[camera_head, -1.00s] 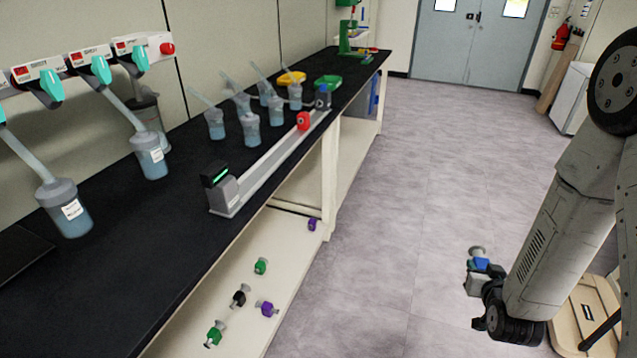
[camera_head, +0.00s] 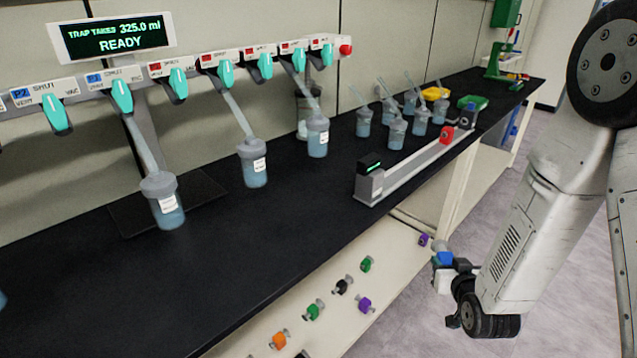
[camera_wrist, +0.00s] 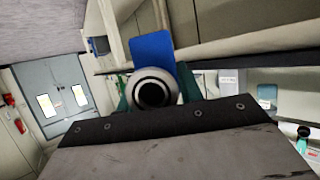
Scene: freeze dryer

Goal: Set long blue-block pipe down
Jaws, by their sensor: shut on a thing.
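My gripper (camera_head: 447,272) is at the lower right of the head view, in front of the bench. It is shut on the blue-block pipe, whose blue block (camera_head: 444,258) shows at the gripper's end. In the wrist view the blue block (camera_wrist: 153,50) stands up behind the pipe's round open end (camera_wrist: 154,90), which faces the camera. The pipe's full length is hidden. The held pipe is clear of the bench and of the shelf below.
The black bench top (camera_head: 270,220) has free room at its front. A grey rail device (camera_head: 410,165) with a red block (camera_head: 446,135) lies along the right edge. Flasks hang under the manifold. Several coloured-block pipes, one orange (camera_head: 280,339), lie on the lower shelf (camera_head: 240,343).

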